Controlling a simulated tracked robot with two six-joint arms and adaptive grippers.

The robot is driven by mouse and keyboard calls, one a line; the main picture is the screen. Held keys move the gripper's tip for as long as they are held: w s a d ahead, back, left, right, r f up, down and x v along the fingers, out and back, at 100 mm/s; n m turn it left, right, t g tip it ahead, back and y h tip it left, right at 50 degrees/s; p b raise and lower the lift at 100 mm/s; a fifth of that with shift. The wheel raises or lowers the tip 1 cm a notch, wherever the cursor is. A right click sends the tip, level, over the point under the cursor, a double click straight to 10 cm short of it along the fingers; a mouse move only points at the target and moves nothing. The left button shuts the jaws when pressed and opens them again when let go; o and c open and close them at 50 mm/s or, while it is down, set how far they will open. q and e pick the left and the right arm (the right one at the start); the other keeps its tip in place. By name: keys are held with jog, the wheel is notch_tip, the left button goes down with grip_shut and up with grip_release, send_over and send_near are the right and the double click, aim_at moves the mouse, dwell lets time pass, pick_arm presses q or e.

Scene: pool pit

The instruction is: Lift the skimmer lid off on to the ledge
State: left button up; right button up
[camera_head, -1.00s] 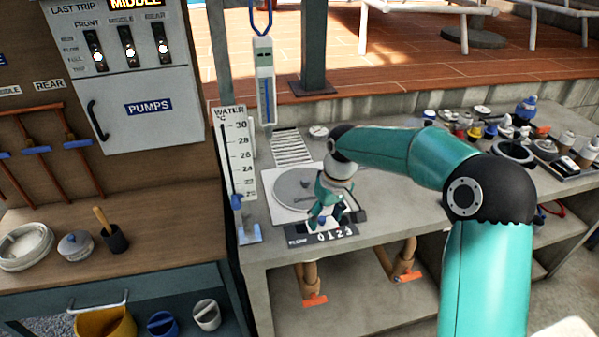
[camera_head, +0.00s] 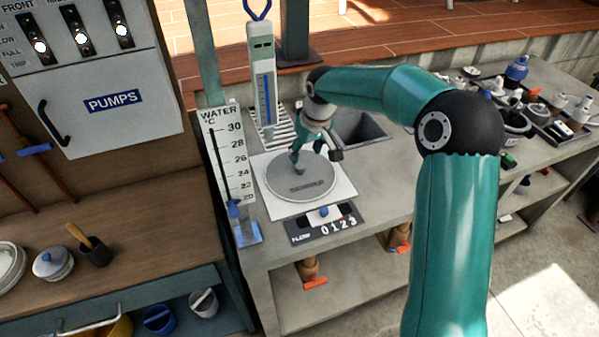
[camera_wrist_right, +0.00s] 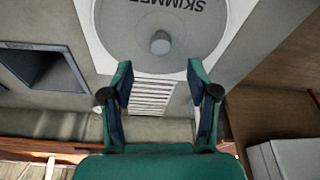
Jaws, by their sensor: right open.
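The skimmer lid (camera_head: 301,187) is a round grey disc lying flat in a white square plate set in the concrete worktop. My right gripper (camera_head: 317,153) is above the lid's back part, pointing down. In the right wrist view the lid (camera_wrist_right: 125,28) has a short round knob (camera_wrist_right: 160,42) at its middle and dark lettering. There the right gripper (camera_wrist_right: 159,74) is open and empty, with its fingers apart and the knob beyond the gap between the tips. My left gripper is not in view.
A sunken square basin (camera_head: 362,128) is right of the plate, and a slotted grate (camera_wrist_right: 153,97) lies beside it. A water gauge (camera_head: 228,155) and a flow panel (camera_head: 322,225) are close to the lid. Clutter (camera_head: 515,115) fills the worktop's far right. The stretch between is clear.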

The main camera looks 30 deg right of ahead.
aim_at(301, 166)
jog(key=x, duration=0.3)
jog(key=shift+s, duration=0.1)
jog(key=p+x, duration=0.1)
jog(key=x, duration=0.1)
jog(key=p+x, duration=0.1)
jog(key=x, duration=0.1)
jog(key=shift+w+f, duration=0.1)
jog(key=shift+w, duration=0.2)
jog(key=shift+w+f, duration=0.15)
jog(key=shift+f, duration=0.3)
grip_shut()
